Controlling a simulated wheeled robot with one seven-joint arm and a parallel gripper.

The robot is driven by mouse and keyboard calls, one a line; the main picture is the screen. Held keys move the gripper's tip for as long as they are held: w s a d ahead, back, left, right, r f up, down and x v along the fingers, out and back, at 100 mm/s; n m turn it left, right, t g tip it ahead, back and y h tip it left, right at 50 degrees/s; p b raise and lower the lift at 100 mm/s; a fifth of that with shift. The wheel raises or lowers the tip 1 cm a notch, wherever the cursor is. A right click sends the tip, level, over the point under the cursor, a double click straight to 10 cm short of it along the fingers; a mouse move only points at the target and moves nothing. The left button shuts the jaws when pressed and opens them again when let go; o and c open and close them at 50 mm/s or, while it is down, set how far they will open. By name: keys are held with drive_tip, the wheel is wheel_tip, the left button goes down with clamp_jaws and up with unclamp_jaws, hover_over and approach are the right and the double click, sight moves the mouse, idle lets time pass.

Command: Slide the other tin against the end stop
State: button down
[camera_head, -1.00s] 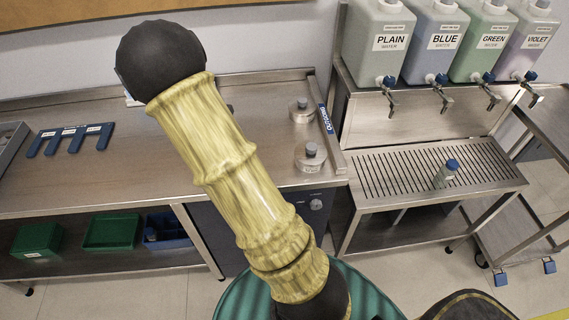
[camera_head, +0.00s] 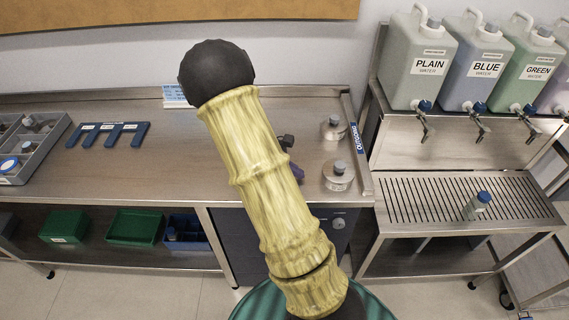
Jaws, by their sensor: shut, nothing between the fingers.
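Two squat silver tins with grey knobs stand upright at the right end of the steel bench: a far tin (camera_head: 333,130) and a near tin (camera_head: 337,179). The raised end stop (camera_head: 357,145), with a blue OUTGOING label, runs along the bench's right edge. The far tin is close beside it; I cannot tell if they touch. The near tin appears to have a narrow gap to it. My gripper (camera_head: 296,172) shows only in part, as dark and purple pieces past my arm's right side, left of the near tin. It is shut and empty; its fingertips are mostly hidden.
A blue slotted rack (camera_head: 108,135) and a grey tray (camera_head: 40,145) with items stand on the bench's left. Right of the bench, a slatted drain stand (camera_head: 450,198) holds a blue-capped bottle (camera_head: 477,205) below several water jugs. The bench middle looks clear.

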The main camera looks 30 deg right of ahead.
sight(322, 177)
drive_tip(key=d, duration=0.1)
drive_tip(key=s+d, duration=0.1)
drive_tip(key=d, duration=0.1)
drive_tip(key=s+d, duration=0.1)
drive_tip(key=shift+s+d+f, duration=0.15)
drive_tip(key=shift+f, duration=0.2)
drive_tip(key=shift+s+d+p, duration=0.4)
drive_tip(key=shift+d+p, duration=0.05)
drive_tip(key=shift+d, duration=0.35)
drive_tip(key=shift+a, duration=0.15)
drive_tip(key=shift+w+a+p, duration=0.3)
drive_tip(key=shift+a+p, duration=0.1)
drive_tip(key=shift+a, duration=0.1)
drive_tip(key=w+a, duration=0.1)
drive_tip(key=a, duration=0.1)
drive_tip(key=w+a+r, duration=0.1)
drive_tip(key=shift+w+a+r+p, duration=0.1)
drive_tip(key=shift+w+a+p, duration=0.05)
drive_tip(key=shift+a+p, duration=0.25)
drive_tip(key=v, duration=0.8)
drive_tip(key=shift+r, duration=0.1)
